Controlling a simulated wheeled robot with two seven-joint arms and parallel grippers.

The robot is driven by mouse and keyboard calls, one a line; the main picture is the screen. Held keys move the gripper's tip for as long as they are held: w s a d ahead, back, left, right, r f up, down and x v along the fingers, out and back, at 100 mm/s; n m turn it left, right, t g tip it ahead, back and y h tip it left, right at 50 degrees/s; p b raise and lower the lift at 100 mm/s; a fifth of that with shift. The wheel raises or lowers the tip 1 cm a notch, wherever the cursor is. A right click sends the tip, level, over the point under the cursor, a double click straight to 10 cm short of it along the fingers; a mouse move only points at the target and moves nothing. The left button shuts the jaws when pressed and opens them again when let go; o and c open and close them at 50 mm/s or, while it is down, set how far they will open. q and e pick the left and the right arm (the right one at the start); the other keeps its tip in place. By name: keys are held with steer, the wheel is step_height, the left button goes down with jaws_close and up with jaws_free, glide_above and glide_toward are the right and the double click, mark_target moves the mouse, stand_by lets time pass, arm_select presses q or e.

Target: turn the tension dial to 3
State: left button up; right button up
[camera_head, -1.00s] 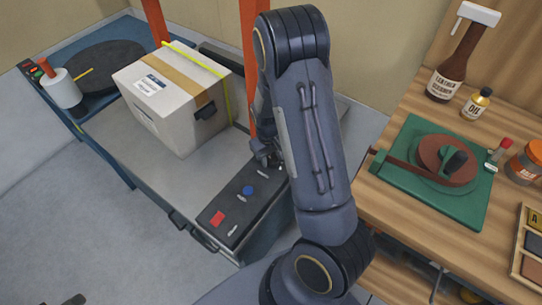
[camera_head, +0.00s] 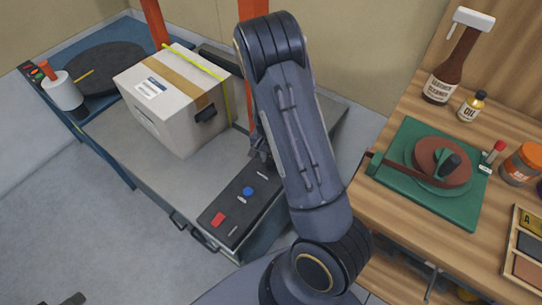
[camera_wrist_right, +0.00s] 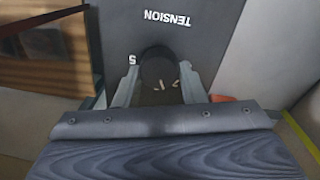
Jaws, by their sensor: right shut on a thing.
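The control panel (camera_head: 225,218) on the front of the strapping machine carries a red button (camera_head: 218,220) and a blue button (camera_head: 248,191). My right gripper (camera_head: 262,158) is at the panel's far end, largely behind my own arm. In the right wrist view, the dark round tension dial (camera_wrist_right: 157,66) sits between the two fingers of my right gripper (camera_wrist_right: 158,88), which is shut on it. The TENSION label (camera_wrist_right: 167,18) reads upside down, with one scale figure, apparently a 5 (camera_wrist_right: 132,60), beside the dial. The pointer and other figures are not readable.
A taped carton (camera_head: 175,105) with a yellow-green strap stands on the machine top (camera_head: 115,135), left of my arm. An orange-red post (camera_head: 250,50) rises behind it. A wooden bench (camera_head: 385,200) with a green mat (camera_head: 425,205) and bottles is on the right.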

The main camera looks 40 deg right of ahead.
mark_target(271, 159)
steer(key=m+p, duration=0.1)
steer(key=m, duration=0.3)
steer(key=shift+m, duration=0.4)
stand_by(0.4)
steer(key=o, duration=1)
steer(key=shift+w+r+p, duration=0.2)
steer(key=shift+r+p, duration=0.35)
steer(key=shift+r, duration=3.35)
